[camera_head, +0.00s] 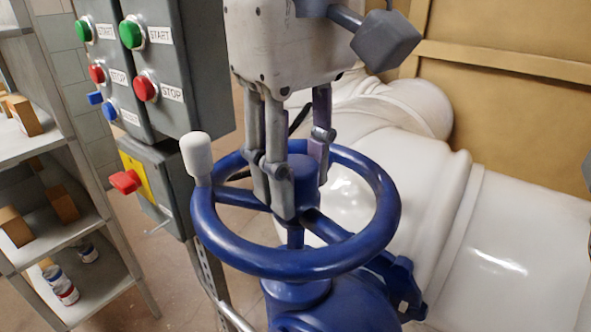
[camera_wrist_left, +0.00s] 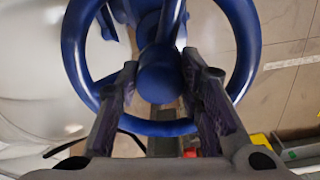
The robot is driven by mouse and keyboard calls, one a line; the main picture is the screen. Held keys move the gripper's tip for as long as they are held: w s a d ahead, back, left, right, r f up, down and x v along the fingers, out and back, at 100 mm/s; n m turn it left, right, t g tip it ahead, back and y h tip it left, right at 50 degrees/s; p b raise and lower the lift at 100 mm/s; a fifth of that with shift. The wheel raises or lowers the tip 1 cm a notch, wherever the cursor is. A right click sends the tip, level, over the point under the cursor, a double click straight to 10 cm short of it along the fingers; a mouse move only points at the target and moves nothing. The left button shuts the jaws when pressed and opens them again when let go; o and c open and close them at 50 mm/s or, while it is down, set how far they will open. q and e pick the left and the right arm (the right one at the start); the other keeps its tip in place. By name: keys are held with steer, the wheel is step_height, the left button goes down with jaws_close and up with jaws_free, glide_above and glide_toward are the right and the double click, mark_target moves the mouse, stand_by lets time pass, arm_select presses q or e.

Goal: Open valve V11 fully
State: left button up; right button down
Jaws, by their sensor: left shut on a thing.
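A blue handwheel (camera_head: 290,264) with spokes, a central hub and a white upright knob (camera_head: 197,156) on its rim sits on a blue valve body (camera_head: 345,300). No V11 label can be read. My left gripper (camera_head: 300,190) comes down from above over the wheel's middle, its fingers on either side of the hub. In the left wrist view the handwheel (camera_wrist_left: 73,48) fills the upper part, and my left gripper (camera_wrist_left: 160,66) is shut on the hub (camera_wrist_left: 159,78), one finger on each side. The lower hub is partly hidden by the fingers. My right gripper is not in view.
A shelf (camera_head: 100,290) with boxes and cans stands far left. A large white pipe (camera_head: 520,240) runs close behind on the right.

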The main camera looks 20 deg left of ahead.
arm_select(q)
steer(key=n, duration=0.2)
steer(key=f+n, duration=0.1)
steer(key=n, duration=0.3)
steer(key=shift+f+n, duration=0.3)
steer(key=shift+f, duration=0.1)
steer(key=shift+o, duration=0.2)
steer(key=n, duration=0.6)
steer(key=shift+a, duration=0.1)
steer(key=o, duration=1)
steer(key=shift+o, duration=1.2)
steer(key=shift+w, duration=0.15)
steer(key=shift+r, duration=0.45)
steer(key=shift+r, duration=0.1)
